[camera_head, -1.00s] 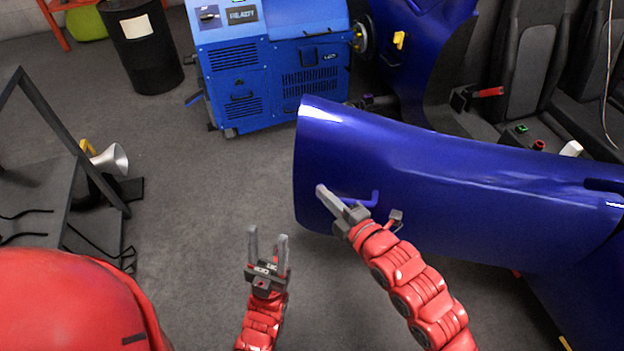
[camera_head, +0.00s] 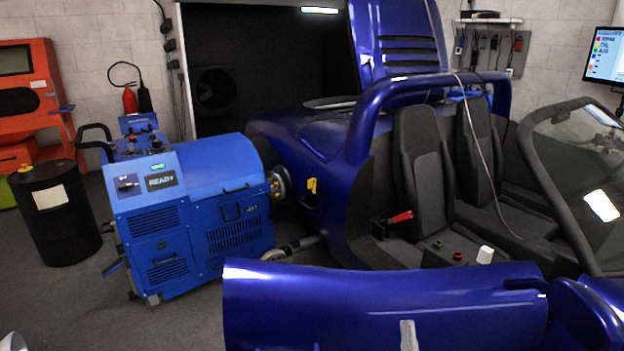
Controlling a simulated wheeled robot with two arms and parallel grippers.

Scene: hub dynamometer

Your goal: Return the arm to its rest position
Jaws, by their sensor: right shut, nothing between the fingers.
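Only the grey finger end of my right gripper (camera_head: 408,335) shows, at the bottom edge in front of the blue car door (camera_head: 300,305). It is shut with nothing held. The rest of my right arm is below the picture. I cannot tell how far the finger is from the door. My left gripper is out of view. The blue dynamometer (camera_head: 190,220) stands on the floor left of the car, its display (camera_head: 161,181) reading "READY".
The open blue car (camera_head: 330,185) with black seats (camera_head: 424,160) fills the right side. A black drum (camera_head: 55,220) and an orange cabinet (camera_head: 25,90) stand at left. A monitor (camera_head: 605,58) is at far right. Grey floor (camera_head: 80,300) is free at lower left.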

